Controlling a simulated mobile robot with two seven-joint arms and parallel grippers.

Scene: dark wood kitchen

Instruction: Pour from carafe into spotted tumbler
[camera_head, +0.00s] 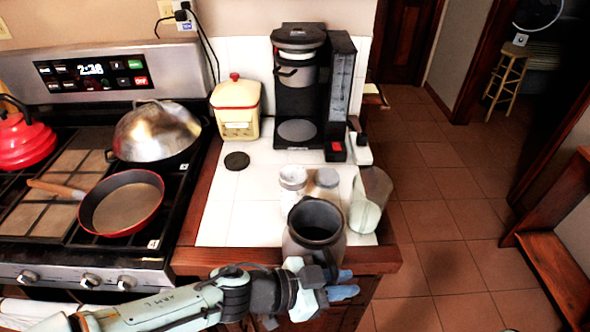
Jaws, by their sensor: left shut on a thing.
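A dark grey carafe (315,238) with a wide open mouth is at the front edge of the white tiled counter. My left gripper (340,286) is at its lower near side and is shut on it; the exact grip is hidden. Just behind the carafe stand a small whitish cup-like vessel (292,186) and a beige one (326,186), both partly hidden by it. A grey-green vessel (370,200) stands to the right at the counter edge and looks tilted. I cannot make out spots, so I cannot tell which is the spotted tumbler. My right gripper is out of view.
A black coffee maker (300,95) and a cream canister (236,105) stand at the back of the counter. A small dark disc (237,160) lies on the tiles. The stove at left holds a red pan (120,205). Free tiles lie left of the carafe.

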